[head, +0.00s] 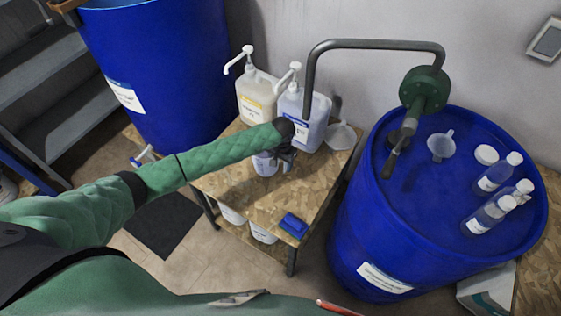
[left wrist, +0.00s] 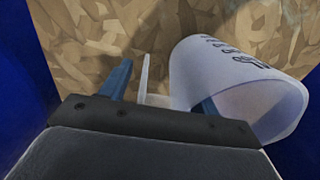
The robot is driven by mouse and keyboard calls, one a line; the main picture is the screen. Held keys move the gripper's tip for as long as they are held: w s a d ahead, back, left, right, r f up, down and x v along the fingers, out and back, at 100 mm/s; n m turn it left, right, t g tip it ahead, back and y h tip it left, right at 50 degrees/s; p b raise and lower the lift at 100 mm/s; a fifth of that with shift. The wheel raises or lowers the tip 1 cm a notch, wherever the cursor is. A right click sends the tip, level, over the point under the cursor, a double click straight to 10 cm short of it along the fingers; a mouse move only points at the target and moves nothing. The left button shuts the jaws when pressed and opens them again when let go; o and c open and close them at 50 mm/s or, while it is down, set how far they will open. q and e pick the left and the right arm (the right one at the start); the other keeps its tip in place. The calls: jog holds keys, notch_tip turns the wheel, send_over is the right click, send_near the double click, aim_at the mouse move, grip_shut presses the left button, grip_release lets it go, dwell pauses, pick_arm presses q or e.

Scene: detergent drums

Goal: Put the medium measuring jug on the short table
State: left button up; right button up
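A translucent white measuring jug (head: 264,164) with dark markings is at my left gripper, over the wooden table (head: 240,190). In the left wrist view the jug (left wrist: 235,90) lies to the right, with its handle (left wrist: 148,82) between my fingers. My left gripper (head: 286,158) also shows in the left wrist view (left wrist: 162,90); its fingers are wide apart. The right finger overlaps the jug's wall, and I cannot tell whether it is inside or behind. The jug's base is hidden. I cannot tell its size class.
Two pump canisters (head: 257,97) stand at the table's back. A blue sponge-like item (head: 293,224) lies at its front corner. A large blue drum (head: 360,225) with a pump, funnel (head: 440,146) and bottles stands right; another drum (head: 165,70) stands behind left. The table's front middle is clear.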

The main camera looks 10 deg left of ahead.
pick_arm(q)
notch_tip(320, 180, up, 5)
jog(key=shift+d+r+b, duration=0.1)
jog(key=shift+r+b, duration=0.05)
jog(key=shift+b, duration=0.8)
notch_tip(320, 180, up, 6)
jog(key=shift+f+b, duration=0.25)
jog(key=shift+b, duration=0.45)
jog(key=shift+r, duration=0.7)
pick_arm(e)
jog(key=w+a+r, duration=0.2)
jog(key=w+r, duration=0.2)
jog(key=w, duration=0.1)
jog(key=shift+w+a, duration=0.2)
jog(key=shift+a, duration=0.05)
jog(key=shift+d, duration=0.1)
